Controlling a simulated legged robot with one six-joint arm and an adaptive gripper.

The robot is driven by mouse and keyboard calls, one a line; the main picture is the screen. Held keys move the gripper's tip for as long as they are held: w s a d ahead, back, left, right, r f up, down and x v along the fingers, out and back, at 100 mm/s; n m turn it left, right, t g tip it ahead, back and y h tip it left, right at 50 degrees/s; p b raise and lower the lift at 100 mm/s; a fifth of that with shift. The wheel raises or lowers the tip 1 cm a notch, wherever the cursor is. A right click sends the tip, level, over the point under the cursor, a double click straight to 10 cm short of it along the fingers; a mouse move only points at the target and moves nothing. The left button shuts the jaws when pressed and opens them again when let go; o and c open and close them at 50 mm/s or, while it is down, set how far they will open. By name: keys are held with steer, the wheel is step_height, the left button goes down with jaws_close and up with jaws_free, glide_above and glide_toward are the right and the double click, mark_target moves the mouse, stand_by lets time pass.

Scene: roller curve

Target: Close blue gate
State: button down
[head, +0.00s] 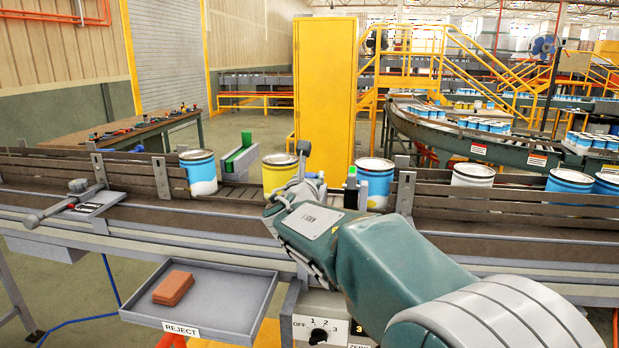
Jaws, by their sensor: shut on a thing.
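My gripper (303,172) is at the conveyor's front side, in front of a yellow-banded can (279,176). It is shut on what looks like a grey lever (304,148), whose rounded end sticks up above the fingers. My wrist and arm hide most of the grip and the lever's base. No gate that is clearly blue can be made out. A second grey lever (55,205) with a rounded end is on the conveyor's front rail at the left. A green-edged plate (240,155) stands at the conveyor's far side, left of the yellow-banded can.
A blue-banded can (198,172) stands left and another (375,182) right of my gripper on the conveyor. More cans stand at the right. A grey reject tray (236,300) holding an orange-brown block (173,288) and a control box (322,328) are below the front rail.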

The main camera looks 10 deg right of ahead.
steer(key=x, duration=0.3)
steer(key=shift+w, duration=0.2)
steer(key=shift+r, duration=0.1)
steer(key=shift+c, duration=1.2)
jaws_free()
steer(key=shift+w, duration=0.15)
steer(key=v, duration=1.2)
